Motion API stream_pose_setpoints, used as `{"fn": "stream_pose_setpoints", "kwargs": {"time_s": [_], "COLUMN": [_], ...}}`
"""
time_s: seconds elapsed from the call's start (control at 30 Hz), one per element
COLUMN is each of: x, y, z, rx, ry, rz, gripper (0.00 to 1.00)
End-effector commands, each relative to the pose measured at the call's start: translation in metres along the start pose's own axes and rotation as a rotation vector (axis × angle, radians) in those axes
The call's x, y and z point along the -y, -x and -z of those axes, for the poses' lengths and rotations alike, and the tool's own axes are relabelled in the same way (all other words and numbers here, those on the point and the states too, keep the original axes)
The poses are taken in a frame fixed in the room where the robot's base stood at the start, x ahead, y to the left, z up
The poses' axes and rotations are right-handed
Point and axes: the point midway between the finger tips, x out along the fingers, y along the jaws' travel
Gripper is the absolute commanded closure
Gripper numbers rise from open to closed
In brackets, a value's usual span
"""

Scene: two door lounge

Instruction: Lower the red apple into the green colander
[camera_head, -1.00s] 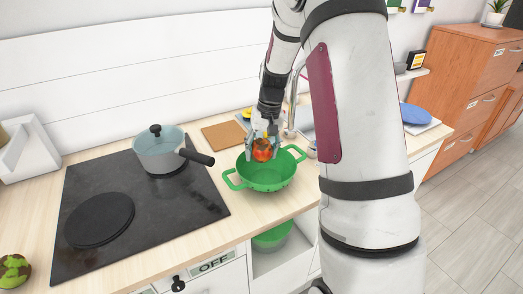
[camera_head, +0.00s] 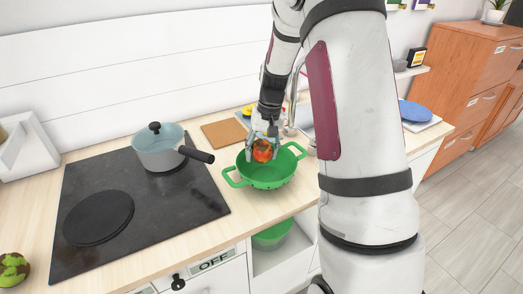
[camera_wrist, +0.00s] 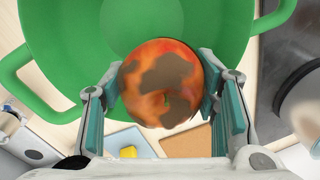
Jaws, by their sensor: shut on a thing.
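The red apple (camera_head: 262,151) has brown patches. My gripper (camera_head: 263,146) is shut on it, with one finger on each side. In the wrist view the apple (camera_wrist: 161,83) sits between the two finger pads of my gripper (camera_wrist: 160,95). The green colander (camera_head: 270,182) stands on the counter right of the stove, with a handle on each side. The apple is over the colander's opening, near its back rim. In the wrist view the colander (camera_wrist: 60,50) lies behind the apple. I cannot tell whether the apple touches the colander.
A grey-blue pot (camera_head: 160,150) with a dark handle stands on the black stove (camera_head: 140,205), left of the colander. A brown board (camera_head: 223,133) lies behind the colander. A green-brown object (camera_head: 13,269) is at the front left. Another green bowl (camera_head: 272,236) sits below the counter.

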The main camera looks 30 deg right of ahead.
Motion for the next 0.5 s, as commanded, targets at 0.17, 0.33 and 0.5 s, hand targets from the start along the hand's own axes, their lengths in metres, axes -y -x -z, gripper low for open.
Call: {"fn": "stream_pose_setpoints", "kwargs": {"time_s": [0.17,0.33,0.5], "x": [0.0001,0.0002,0.0002], "y": [0.0004,0.0005,0.0005], "z": [0.0002,0.0003,0.0003], "rx": [-0.001,-0.001,-0.001], "ry": [0.0,0.0,0.0], "rz": [0.0,0.0,0.0], "gripper": [0.78,0.22,0.22]}}
